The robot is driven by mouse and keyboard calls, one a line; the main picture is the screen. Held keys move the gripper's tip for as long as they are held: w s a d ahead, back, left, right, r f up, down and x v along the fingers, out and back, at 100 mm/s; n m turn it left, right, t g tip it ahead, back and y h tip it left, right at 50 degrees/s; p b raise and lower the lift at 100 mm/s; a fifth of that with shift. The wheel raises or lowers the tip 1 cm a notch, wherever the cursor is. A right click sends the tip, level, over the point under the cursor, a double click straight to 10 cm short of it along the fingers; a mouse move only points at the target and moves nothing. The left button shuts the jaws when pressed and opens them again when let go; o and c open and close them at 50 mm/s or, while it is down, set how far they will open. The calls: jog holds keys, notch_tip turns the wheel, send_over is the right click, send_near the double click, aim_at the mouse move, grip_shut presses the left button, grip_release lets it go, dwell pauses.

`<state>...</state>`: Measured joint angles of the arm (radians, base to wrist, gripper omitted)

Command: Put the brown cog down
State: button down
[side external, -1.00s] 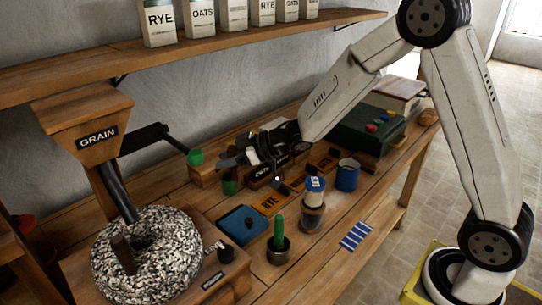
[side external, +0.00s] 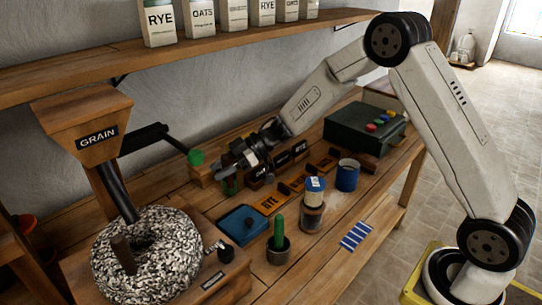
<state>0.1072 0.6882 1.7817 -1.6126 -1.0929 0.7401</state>
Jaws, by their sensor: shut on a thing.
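A grain mill with a speckled round stone (side external: 180,250) stands at left, its green-knobbed crank (side external: 195,157) close to my gripper. A blue tray (side external: 243,224), a pot with a green stick (side external: 279,248), a jar (side external: 312,215), a blue mug (side external: 347,176) and a green box (side external: 355,130) stand around. The front right bench is mostly clear.

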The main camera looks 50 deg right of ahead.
jog(key=w+a+f, duration=0.2)
jog(key=w+f, duration=0.7)
jog(key=w, duration=0.4)
jog(key=shift+w+f, duration=0.2)
jog(key=shift+f, duration=0.05)
jog(key=shift+a, duration=0.1)
jog(key=shift+w+f, duration=0.15)
jog(key=shift+f, duration=1.6)
jog(key=shift+f, duration=0.55)
